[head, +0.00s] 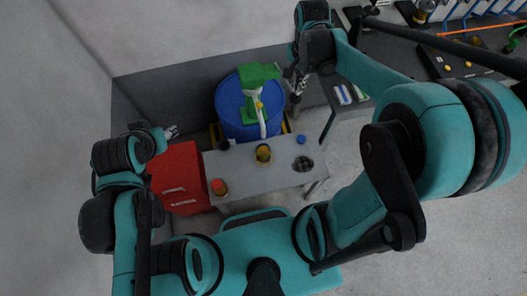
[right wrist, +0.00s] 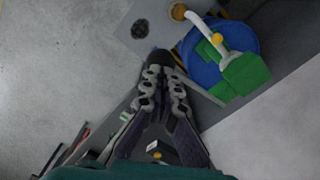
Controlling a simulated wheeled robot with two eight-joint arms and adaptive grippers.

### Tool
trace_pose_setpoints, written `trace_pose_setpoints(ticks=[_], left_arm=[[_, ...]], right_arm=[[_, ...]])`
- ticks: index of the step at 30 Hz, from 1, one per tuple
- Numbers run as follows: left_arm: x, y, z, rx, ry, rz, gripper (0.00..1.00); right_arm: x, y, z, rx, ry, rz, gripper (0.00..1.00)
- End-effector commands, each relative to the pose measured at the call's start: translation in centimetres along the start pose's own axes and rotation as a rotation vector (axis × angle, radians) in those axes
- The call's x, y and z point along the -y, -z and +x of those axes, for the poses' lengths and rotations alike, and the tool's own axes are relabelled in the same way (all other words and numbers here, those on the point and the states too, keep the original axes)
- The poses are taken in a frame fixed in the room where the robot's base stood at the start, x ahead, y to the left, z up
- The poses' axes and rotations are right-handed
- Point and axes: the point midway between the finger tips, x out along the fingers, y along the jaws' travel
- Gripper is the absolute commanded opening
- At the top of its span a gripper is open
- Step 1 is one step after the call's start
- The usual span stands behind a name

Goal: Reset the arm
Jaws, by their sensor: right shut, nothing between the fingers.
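My right gripper (head: 297,97) is raised at the upper middle of the head view, right of the blue barrel. In the right wrist view its fingers (right wrist: 161,58) come together at the tips, shut with nothing between them. My right arm is bent and reaches up from the lower right. My left gripper (head: 172,131) is small in the head view, above the red cabinet (head: 178,176); whether it is open or shut does not show. My left arm is folded up at the left.
A blue barrel (head: 228,104) with a green and white device (head: 252,80) stands behind a grey table (head: 240,178). The table holds a yellow-dark coil (head: 263,153), a blue round piece (head: 301,139) and a dark round piece (head: 303,164). A dark bench (head: 400,50) stands at upper right.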

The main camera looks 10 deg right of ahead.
Motion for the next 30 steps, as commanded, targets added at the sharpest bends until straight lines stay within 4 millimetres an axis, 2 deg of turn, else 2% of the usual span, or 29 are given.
trace_pose_setpoints(ticks=[1, 6, 25, 30], left_arm=[[0.0, 0.4, -0.6, 0.0, 0.0, 0.0, 0.45], [0.0, 0.9, -1.2, 0.0, 0.0, 0.0, 0.45], [0.0, 0.8, -1.2, 0.0, 0.0, 0.0, 0.45], [0.0, 0.8, -1.2, 0.0, 0.0, 0.0, 0.45]], right_arm=[[0.1, 0.0, -0.9, 0.0, 0.0, 0.0, 0.0], [0.1, 0.1, -2.0, 0.0, 0.0, 0.0, 0.0], [0.1, 0.0, -2.1, -0.001, 0.002, -0.004, 0.0], [-0.7, -1.1, -3.3, -0.042, 0.053, -0.113, 0.0]])
